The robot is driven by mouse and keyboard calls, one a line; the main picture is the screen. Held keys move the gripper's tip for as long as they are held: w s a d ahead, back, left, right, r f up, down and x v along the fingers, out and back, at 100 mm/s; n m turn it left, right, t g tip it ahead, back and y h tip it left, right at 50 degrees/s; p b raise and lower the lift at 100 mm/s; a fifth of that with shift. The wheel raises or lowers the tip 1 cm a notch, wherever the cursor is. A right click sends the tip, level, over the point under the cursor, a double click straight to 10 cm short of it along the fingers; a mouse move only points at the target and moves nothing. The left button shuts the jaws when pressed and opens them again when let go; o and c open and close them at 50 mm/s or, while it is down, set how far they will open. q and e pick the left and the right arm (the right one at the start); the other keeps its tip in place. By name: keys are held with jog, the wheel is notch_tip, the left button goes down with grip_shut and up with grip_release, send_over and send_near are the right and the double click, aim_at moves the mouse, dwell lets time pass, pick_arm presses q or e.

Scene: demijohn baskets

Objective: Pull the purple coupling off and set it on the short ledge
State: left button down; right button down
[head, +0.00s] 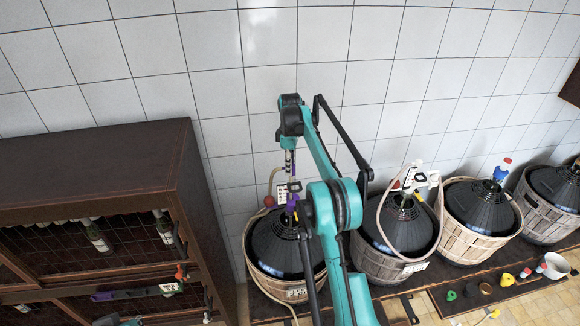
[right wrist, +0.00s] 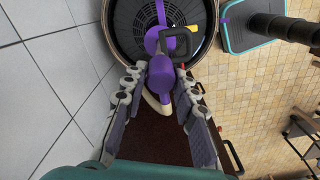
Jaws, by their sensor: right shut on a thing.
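The purple coupling (right wrist: 161,73) is at the top of the leftmost demijohn (head: 281,248), with a pale hose (right wrist: 155,104) beside it. In the head view purple shows at the neck (head: 293,202), partly behind my arm. My right gripper (head: 290,170) points down from above at this neck. In the right wrist view its two fingers (right wrist: 160,88) lie on either side of the coupling, shut on it. The coupling still sits over the black demijohn top. I cannot tell which surface is the short ledge. My left gripper is not in view.
More basketed demijohns (head: 481,222) stand to the right along the tiled wall. A dark low platform (head: 436,278) runs beneath them, with small coloured caps (head: 507,280) and a white cup (head: 553,265). A dark wooden rack (head: 100,165) with bottles stands at left.

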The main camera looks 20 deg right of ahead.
jog(key=shift+r, duration=0.15)
jog(key=shift+r+p, duration=1.85)
jog(key=shift+r, duration=0.5)
jog(key=shift+f, duration=0.15)
